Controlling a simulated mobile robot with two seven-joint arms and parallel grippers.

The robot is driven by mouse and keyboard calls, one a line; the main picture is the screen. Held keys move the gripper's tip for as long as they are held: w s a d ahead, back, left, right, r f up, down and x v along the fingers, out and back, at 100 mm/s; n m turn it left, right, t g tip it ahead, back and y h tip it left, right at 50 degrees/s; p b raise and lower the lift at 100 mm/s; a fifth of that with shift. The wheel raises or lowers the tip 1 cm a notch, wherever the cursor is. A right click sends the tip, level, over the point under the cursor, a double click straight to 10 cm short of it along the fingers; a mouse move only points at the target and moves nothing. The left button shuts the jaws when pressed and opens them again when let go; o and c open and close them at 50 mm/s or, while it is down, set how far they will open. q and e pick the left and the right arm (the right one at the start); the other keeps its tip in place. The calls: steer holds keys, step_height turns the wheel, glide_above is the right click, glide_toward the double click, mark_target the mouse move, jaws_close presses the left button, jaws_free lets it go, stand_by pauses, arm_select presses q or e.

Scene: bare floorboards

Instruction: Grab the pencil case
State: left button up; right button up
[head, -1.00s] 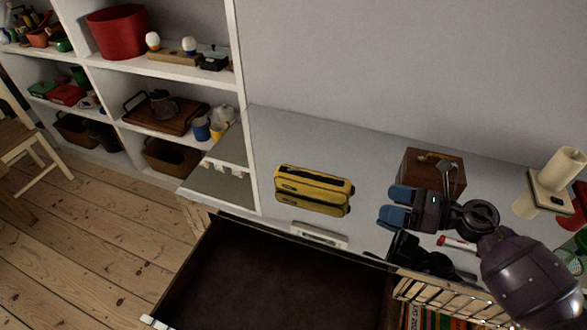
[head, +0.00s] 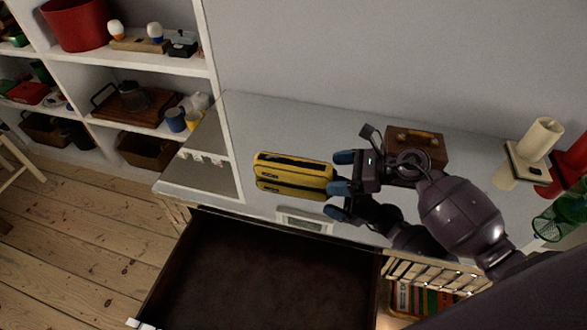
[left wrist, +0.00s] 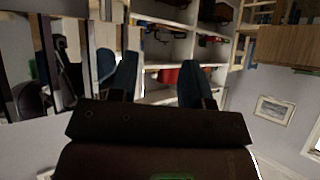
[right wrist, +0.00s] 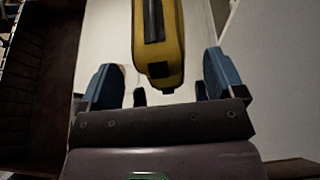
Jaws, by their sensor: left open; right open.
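A yellow pencil case (head: 292,177) with black zips lies on the grey top of the cabinet, above the open drawer. My right gripper (head: 340,187) is open at its right end, with its blue fingertips close to that end. In the right wrist view the pencil case (right wrist: 158,45) extends away from me, its near end between or just beyond the open fingers (right wrist: 158,85); I cannot tell whether they touch it. My left gripper (left wrist: 160,75) is open and empty in the left wrist view, facing shelves, and is out of the head view.
An open, dark, empty-looking drawer (head: 250,270) sticks out below the top. A brown wooden box (head: 418,150) stands behind my right gripper. A cream candle-like holder (head: 530,150) is at the right. White shelves (head: 130,65) stand at the left.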

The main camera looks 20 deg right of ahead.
mark_target(295, 169)
steer(key=shift+x, duration=1.75)
steer(key=shift+r, duration=0.1)
steer(key=c, duration=1.1)
